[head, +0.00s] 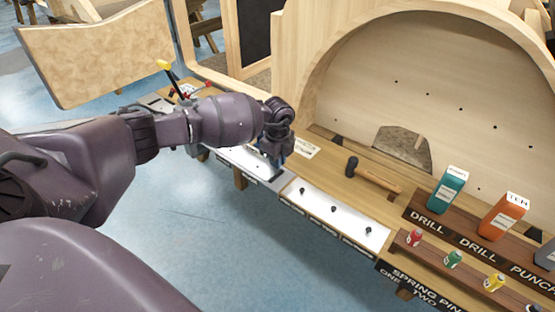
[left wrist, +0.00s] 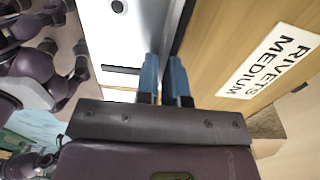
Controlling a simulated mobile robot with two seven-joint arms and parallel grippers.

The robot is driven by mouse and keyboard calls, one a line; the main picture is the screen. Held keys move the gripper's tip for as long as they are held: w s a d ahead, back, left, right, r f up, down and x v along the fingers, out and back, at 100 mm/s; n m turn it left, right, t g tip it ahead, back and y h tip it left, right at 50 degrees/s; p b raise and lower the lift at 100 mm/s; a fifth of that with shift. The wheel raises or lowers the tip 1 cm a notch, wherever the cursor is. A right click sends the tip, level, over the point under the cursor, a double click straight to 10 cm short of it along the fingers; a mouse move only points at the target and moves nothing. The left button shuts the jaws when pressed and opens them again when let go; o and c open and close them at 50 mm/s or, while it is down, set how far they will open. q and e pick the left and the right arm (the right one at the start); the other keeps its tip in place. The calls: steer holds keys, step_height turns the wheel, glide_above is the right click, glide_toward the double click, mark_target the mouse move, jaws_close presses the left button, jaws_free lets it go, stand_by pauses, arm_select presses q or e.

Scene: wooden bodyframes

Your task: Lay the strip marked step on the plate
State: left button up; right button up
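My left gripper (head: 277,160) reaches in from the left and points down over the row of white plates along the bench's front edge. In the left wrist view its two blue fingertips (left wrist: 164,78) are close together, with a narrow gap. I cannot tell whether a thin strip is between them. Under them lie a white plate (left wrist: 112,40) and a grey edge beside the wood. A second white plate (head: 335,214) with black pegs lies to the right in the head view. No strip legibly marked step shows. My right gripper is not in view.
A hammer (head: 372,176) lies on the bench behind the plates. A teal bottle (head: 448,190) and an orange bottle (head: 503,216) stand at the right, with several small bottles in front. A "RIVETS MEDIUM" label (left wrist: 268,62) lies on the wood. A tall wooden arch rises behind.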

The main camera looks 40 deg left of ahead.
arm_select(q)
steer(key=o, duration=0.5)
steer(key=shift+c, duration=0.2)
step_height(320, 180, up, 11)
steer(key=p, duration=0.2)
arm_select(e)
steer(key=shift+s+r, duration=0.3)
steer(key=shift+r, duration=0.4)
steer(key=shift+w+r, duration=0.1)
